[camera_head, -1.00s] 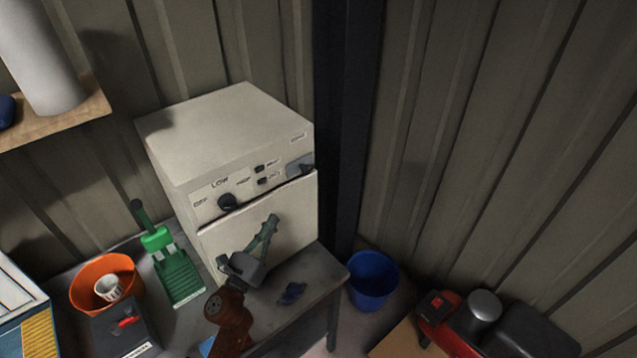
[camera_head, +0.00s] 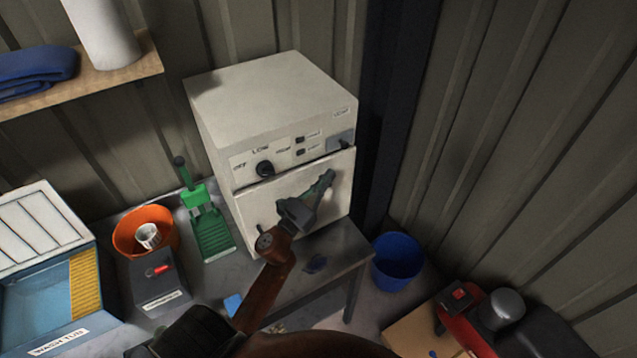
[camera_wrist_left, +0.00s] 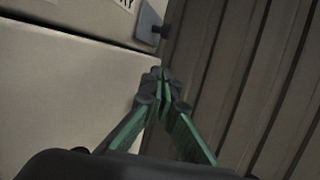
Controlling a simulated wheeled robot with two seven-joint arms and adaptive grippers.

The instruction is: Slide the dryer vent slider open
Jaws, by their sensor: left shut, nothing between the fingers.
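The white dryer (camera_head: 270,105) stands on a grey bench. Its vent slider (camera_head: 341,141) is a small grey plate with a dark knob at the upper right of the front panel, under a label. In the left wrist view the slider (camera_wrist_left: 148,22) and its knob show at the top, ahead of the fingertips. My left gripper (camera_head: 328,176) has green fingers, shut and empty, in front of the dryer's door, below the slider and apart from it. The fingers also show in the wrist view (camera_wrist_left: 158,77). My right gripper is out of view.
A dark post (camera_head: 388,130) and ribbed wall stand right of the dryer. A green tool (camera_head: 211,228), an orange bowl (camera_head: 128,240), a dark box (camera_head: 160,287) and a wash tub (camera_head: 35,305) are at left. A blue bucket (camera_head: 397,262) is on the floor.

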